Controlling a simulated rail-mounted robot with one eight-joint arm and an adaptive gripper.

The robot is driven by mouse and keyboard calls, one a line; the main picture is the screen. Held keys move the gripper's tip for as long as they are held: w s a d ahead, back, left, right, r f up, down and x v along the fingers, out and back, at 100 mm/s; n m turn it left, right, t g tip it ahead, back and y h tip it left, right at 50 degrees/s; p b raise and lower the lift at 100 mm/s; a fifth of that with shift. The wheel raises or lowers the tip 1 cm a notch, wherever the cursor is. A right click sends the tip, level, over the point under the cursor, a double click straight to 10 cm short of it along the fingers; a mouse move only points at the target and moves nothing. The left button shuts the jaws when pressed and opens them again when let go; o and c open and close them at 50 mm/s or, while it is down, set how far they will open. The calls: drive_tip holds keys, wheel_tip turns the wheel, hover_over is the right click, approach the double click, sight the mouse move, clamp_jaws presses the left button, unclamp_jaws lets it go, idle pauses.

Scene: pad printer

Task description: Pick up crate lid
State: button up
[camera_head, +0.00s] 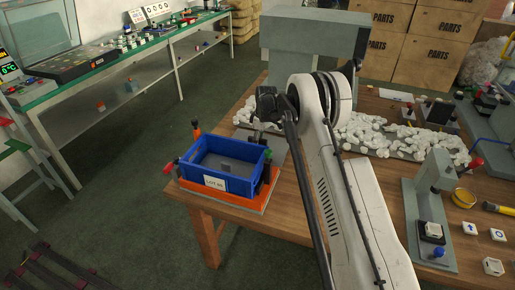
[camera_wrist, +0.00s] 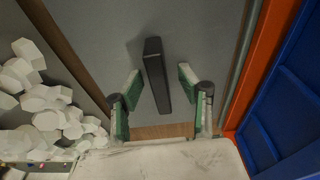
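A flat grey panel with an upright black handle, which looks like the crate lid (camera_wrist: 90,25), lies below my gripper in the wrist view. My gripper (camera_wrist: 160,82) is open, with one green-padded finger on each side of the black handle (camera_wrist: 156,72). I see gaps between the pads and the handle; its depth between the fingers is hard to judge. In the head view, my arm covers most of the panel, and the gripper is mostly hidden behind the wrist. The open blue crate (camera_head: 204,184) stands left of my gripper, with a grey inside.
The crate sits in an orange fixture (camera_head: 235,203) with posts at its corners, on the wooden table's (camera_head: 280,215) left edge. Many white pieces (camera_head: 375,132) lie beside the panel. A grey machine (camera_head: 313,35) stands behind. A small press (camera_head: 430,205) stands at right.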

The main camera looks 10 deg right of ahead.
idle(0.3)
clamp_jaws()
idle(0.3)
